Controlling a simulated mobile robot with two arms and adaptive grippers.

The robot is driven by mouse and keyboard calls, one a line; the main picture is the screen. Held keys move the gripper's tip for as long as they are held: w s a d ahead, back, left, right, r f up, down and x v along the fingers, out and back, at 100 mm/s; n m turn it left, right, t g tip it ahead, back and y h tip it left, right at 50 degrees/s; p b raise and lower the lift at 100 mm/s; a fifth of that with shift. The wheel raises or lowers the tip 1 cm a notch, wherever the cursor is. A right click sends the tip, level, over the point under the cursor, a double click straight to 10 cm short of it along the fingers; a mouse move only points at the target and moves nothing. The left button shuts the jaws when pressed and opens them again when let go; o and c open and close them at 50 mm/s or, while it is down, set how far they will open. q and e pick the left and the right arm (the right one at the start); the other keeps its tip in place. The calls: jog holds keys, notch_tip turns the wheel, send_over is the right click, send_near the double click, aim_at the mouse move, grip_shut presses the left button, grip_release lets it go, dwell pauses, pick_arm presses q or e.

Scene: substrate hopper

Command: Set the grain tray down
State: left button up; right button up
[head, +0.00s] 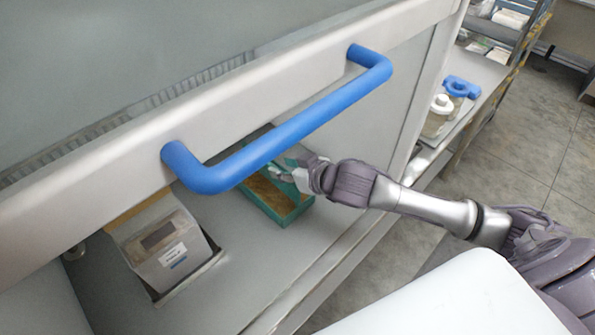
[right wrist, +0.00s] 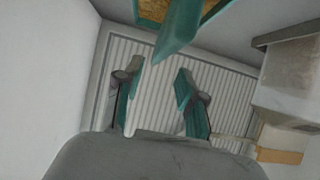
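The grain tray (head: 299,212) is a green, narrow, open box with tan grain (head: 268,196) in it. It rests on the floor of the cabinet, partly hidden behind the blue handle and my right gripper. My right gripper (head: 284,172) reaches in from the right, at the tray's right side. In the right wrist view its two fingers (right wrist: 157,84) are spread apart. The tray's green wall (right wrist: 176,38) shows just past the fingertips, with nothing clearly pinched between them. My left gripper is not in view.
A blue handle (head: 285,135) on the cabinet's raised front crosses above my right gripper. A grey box-shaped device (head: 165,245) stands left of the tray. Bare cabinet floor (head: 240,262) lies between them. Outside at right is a shelf with white-lidded jars (head: 438,117).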

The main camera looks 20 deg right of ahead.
jog(key=v, duration=0.5)
jog(key=shift+s+r+b, duration=0.15)
jog(key=shift+s+b, duration=0.05)
jog(key=shift+b, duration=0.15)
